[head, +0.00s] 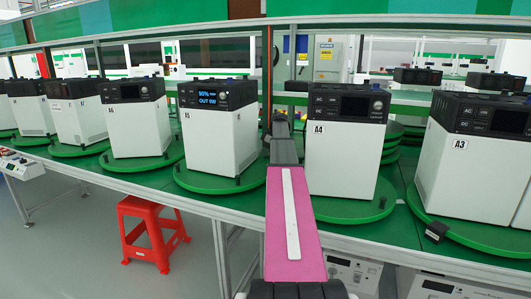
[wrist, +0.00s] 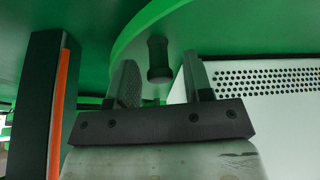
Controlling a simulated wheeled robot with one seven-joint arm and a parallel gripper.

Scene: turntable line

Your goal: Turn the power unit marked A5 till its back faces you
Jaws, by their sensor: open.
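The power unit A5 (head: 220,125) stands upright on a round green turntable (head: 195,182) left of my arm in the head view. Its lit display and A5 label face toward me. Dark pegs stand on the turntable's rim, one at the front (head: 237,181). My gripper (wrist: 159,60) is open in the wrist view, with a dark peg (wrist: 159,68) on a green disc (wrist: 130,35) between its fingers, apart from both. A white perforated panel (wrist: 270,95) is at the right there. I cannot tell which unit it belongs to.
Unit A4 (head: 342,150) stands close right of my arm, and A3 (head: 465,165) is farther right. A6 (head: 138,120) and several others line the left. A dark post with an orange strip (wrist: 60,110) is close left of my gripper. A red stool (head: 150,230) stands below.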

